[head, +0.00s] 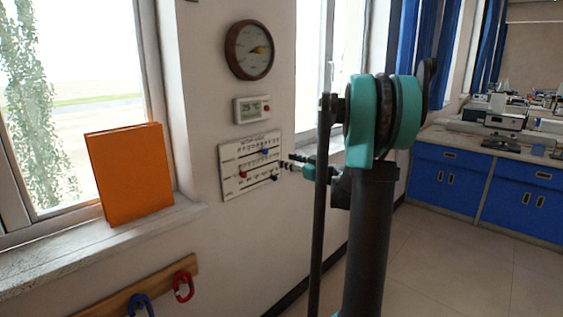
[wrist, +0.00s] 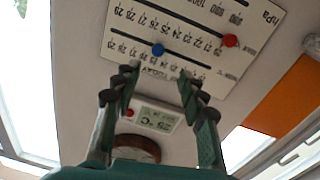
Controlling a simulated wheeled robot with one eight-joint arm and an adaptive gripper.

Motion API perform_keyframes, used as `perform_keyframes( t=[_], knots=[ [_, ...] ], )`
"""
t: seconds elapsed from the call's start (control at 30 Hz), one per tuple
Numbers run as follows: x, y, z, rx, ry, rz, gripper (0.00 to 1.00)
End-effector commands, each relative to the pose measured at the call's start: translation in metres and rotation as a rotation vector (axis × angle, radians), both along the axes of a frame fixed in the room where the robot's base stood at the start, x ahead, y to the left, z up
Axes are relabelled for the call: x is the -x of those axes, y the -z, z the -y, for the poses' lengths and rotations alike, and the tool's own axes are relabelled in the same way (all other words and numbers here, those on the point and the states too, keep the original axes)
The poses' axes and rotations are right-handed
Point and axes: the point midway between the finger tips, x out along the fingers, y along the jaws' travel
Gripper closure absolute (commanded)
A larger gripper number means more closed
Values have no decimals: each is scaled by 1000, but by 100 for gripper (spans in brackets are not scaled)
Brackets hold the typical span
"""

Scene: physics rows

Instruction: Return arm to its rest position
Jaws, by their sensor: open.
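My gripper (head: 293,162) is in front of the right side of the white slider board (head: 229,187) on the wall. In the wrist view my gripper (wrist: 158,76) is open, its two fingers apart with nothing between them. The board (wrist: 195,12) looks upside down there, with a blue knob (wrist: 157,50) just beyond the fingertips and a red knob (wrist: 230,40) to the right. I cannot tell how far the fingertips are from the board. In the head view my arm rises at the centre right and hides part of the wall and window.
Above the board hang a digital display (head: 252,109) and a round dial (head: 250,50). An orange box-like object (head: 131,172) stands on the windowsill (head: 85,240). A wooden rail (head: 160,285) below holds red and blue horseshoe shapes. Blue cabinets (head: 450,180) stand at right, with clear floor before them.

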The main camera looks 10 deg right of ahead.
Motion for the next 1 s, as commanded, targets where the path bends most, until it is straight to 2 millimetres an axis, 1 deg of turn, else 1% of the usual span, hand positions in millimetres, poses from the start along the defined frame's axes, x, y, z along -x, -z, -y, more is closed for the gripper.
perform_keyframes(
  t=[0.07, 0.17, 0.2, 0.27, 0.3, 0.33, 0.37, 0.4, 0.47, 0.5, 0.57, 0.6, 0.67, 0.7, 0.8, 0.83, 0.9, 1.0],
  knots=[
    [10, 6, -11, 3, -17, -37, 58],
    [37, 26, -38, 11, -53, -153, 58],
    [53, 38, -51, 18, -66, -219, 58],
    [82, 60, -70, 31, -81, -336, 58],
    [103, 75, -80, 42, -81, -417, 58],
    [119, 87, -87, 51, -78, -479, 58],
    [135, 99, -92, 60, -69, -539, 58],
    [157, 116, -97, 74, -52, -618, 58],
    [191, 140, -101, 96, -13, -732, 58],
    [213, 155, -101, 112, 23, -804, 58],
    [246, 178, -97, 137, 89, -904, 58],
    [268, 192, -92, 152, 140, -965, 58],
    [298, 211, -82, 175, 227, -1042, 58],
    [316, 222, -75, 187, 286, -1083, 58],
    [352, 242, -55, 209, 425, -1153, 58],
    [361, 247, -49, 214, 462, -1166, 58],
    [375, 254, -39, 222, 531, -1184, 58],
    [387, 260, -29, 225, 592, -1197, 58]
  ],
)
